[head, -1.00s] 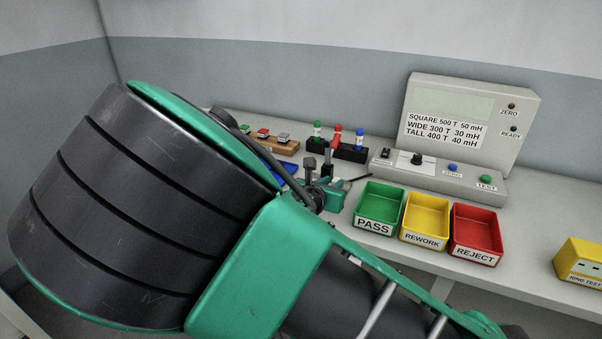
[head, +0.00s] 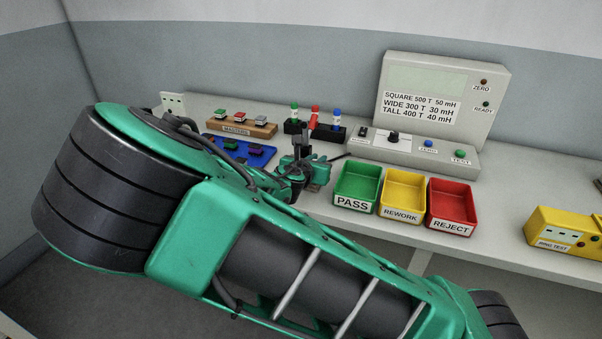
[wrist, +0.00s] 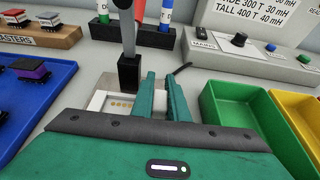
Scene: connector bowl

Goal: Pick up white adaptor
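A white piece with a row of gold contacts (wrist: 122,104) lies on a pale fixture in the wrist view, below a black block with a grey lever (wrist: 129,65). It looks like the white adaptor, but it is partly covered and I cannot be sure. In the head view my gripper (head: 312,170) is low over the bench, left of the green PASS bin. My arm hides the fixture there.
The PASS bin (head: 357,182), REWORK bin (head: 402,190) and REJECT bin (head: 452,200) stand right of my gripper. A blue tray (head: 238,148) with small parts and a wooden MASTERS block (head: 242,127) are left. The grey meter (head: 440,100) stands behind.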

